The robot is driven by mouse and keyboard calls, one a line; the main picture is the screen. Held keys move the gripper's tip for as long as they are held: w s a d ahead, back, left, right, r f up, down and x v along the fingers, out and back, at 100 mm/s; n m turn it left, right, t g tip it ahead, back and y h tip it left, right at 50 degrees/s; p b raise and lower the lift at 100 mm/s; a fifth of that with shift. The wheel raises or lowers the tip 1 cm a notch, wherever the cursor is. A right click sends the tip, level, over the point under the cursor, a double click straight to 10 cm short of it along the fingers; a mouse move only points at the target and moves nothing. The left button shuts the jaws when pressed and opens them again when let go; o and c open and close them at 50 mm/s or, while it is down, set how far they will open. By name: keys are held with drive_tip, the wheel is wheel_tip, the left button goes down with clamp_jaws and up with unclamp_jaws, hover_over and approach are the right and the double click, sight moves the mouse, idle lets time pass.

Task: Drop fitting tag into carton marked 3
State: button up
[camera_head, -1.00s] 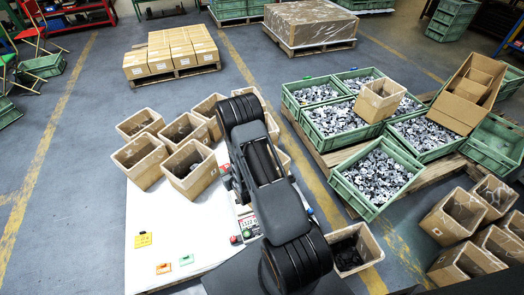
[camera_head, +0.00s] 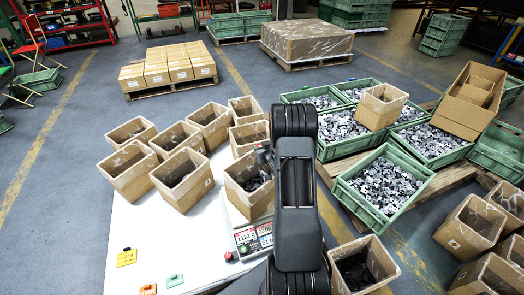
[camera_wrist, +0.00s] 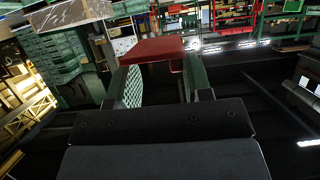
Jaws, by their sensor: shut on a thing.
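My gripper (camera_wrist: 162,82) is shut on a red tag (camera_wrist: 155,50) in the wrist view. The tag lies flat across the fingertips, and no print on it can be read. In the head view my arm hides most of the gripper. A yellow tag (camera_head: 126,257), an orange tag (camera_head: 148,289) and a green tag (camera_head: 174,280) lie on the white table. An open carton (camera_head: 247,188) with dark parts stands beside the arm, near the displays. Several open cartons (camera_head: 178,178) stand at the table's far end. No carton number is legible.
Displays (camera_head: 254,238) and buttons sit by the arm. Green crates of metal parts (camera_head: 383,184) stand on a pallet at right, with a carton (camera_head: 380,106) on top. Another carton of dark parts (camera_head: 361,268) stands at front right. The white table's left part is mostly clear.

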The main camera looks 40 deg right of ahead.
wheel_tip(320, 180, down, 5)
drive_tip(key=b, duration=0.2)
drive_tip(key=shift+f+b, duration=0.2)
drive_tip(key=shift+b, duration=0.2)
drive_tip(key=o, duration=1)
drive_tip(key=shift+c, duration=0.2)
drive_tip(key=p+v, duration=0.2)
drive_tip(key=v, duration=1.2)
drive_tip(key=shift+a+f, duration=0.1)
